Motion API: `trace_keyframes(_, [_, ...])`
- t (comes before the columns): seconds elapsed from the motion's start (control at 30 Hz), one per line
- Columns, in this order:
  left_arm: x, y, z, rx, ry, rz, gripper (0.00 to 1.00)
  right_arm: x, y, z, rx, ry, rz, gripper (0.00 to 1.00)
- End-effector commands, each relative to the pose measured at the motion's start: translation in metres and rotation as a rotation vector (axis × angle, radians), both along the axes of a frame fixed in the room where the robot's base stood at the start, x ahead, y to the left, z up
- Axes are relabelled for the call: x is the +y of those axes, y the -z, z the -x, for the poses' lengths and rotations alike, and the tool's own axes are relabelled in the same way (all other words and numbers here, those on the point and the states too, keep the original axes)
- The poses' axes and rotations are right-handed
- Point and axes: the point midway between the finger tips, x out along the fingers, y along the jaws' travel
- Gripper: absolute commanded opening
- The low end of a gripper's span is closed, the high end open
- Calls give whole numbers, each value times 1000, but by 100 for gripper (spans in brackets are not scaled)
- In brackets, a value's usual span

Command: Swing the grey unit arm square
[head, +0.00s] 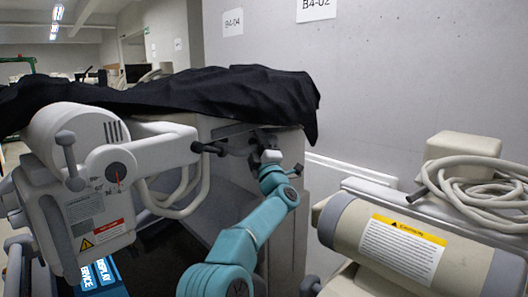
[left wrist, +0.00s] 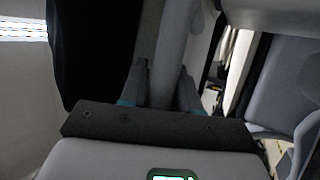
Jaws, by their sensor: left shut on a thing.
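The grey unit (head: 85,215) stands at the left in the head view, with a round drum on top and a dial (head: 117,174) with a red pointer near upright. Its grey arm (head: 165,153) runs from the dial to the right, rising slightly, and ends in a dark knob. My left gripper (head: 228,149) is at that end, at the tip of my teal arm. In the left wrist view a grey bar (left wrist: 167,55) lies between the fingers of my left gripper (left wrist: 161,85), which is shut on it. My right gripper is not in view.
A cart (head: 285,165) under a black cover (head: 215,95) stands behind the grey unit. At the right a beige cylinder unit (head: 385,240) has a warning label and a coiled hose (head: 475,180).

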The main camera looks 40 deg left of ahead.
Motion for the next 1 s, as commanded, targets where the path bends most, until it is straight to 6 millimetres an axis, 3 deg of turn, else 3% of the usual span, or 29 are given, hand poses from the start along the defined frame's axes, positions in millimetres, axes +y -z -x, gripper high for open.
trace_keyframes(0.03, [13,2,11,-16,-13,6,0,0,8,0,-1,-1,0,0])
trace_keyframes(0.33, [34,0,26,-21,67,6,0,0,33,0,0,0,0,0])
trace_keyframes(0.7, [33,-2,23,-8,90,7,0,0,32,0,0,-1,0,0])
trace_keyframes(0.73, [32,-1,22,-7,92,7,40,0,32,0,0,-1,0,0])
trace_keyframes(0.77, [32,-1,22,-5,93,6,50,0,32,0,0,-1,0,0])
trace_keyframes(1.0, [31,-1,21,-4,96,5,51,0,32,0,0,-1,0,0])
